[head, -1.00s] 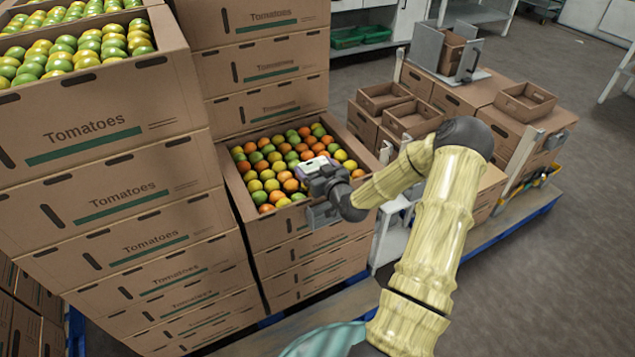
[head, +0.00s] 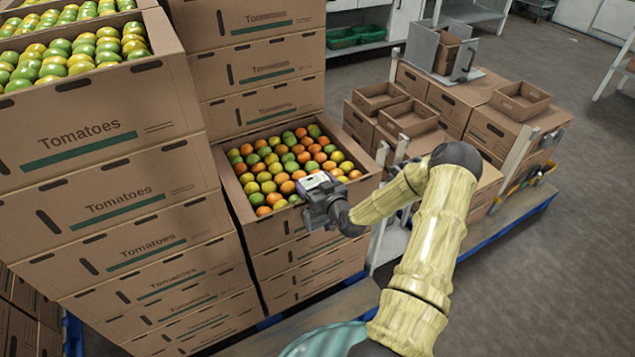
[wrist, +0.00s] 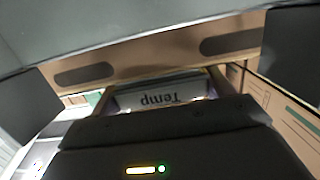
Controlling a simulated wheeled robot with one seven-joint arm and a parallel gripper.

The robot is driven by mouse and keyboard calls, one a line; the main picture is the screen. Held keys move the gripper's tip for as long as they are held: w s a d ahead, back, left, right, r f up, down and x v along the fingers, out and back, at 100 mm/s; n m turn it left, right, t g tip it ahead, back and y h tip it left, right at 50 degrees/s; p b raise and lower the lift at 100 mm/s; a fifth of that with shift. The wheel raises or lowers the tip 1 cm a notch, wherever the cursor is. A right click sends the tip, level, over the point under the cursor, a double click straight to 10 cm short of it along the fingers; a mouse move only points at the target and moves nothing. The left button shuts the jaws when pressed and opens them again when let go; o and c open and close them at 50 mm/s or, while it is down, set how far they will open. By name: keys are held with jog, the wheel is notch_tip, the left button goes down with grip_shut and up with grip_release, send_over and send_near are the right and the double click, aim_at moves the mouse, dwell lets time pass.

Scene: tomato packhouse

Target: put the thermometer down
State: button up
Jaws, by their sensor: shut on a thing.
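The thermometer (head: 314,181) is a small pale device with a purplish edge. In the wrist view it shows its "Temp" lettering upside down (wrist: 160,98). My gripper (head: 320,196) is shut on it and holds it over the near right part of the open tomato carton (head: 352,190). Whether it touches the tomatoes I cannot tell. My dark gripper hides much of it in both views.
The carton holds rows of red, orange, yellow and green tomatoes (head: 281,158). Tall carton stacks (head: 110,140) stand at the left and behind (head: 262,75). The floor (head: 575,250) at the right is clear.

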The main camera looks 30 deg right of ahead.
jog(key=shift+a, duration=0.2)
jog(key=shift+f, duration=0.15)
jog(key=o, duration=1)
jog(key=shift+s+d, duration=0.1)
jog(key=shift+d+r, duration=0.1)
jog(key=shift+r, duration=0.1)
jog(key=s, duration=0.4)
jog(key=s+r+b, duration=0.1)
jog(key=s, duration=0.6)
jog(key=shift+s+d+r, duration=0.2)
jog(key=shift+s+r, duration=0.2)
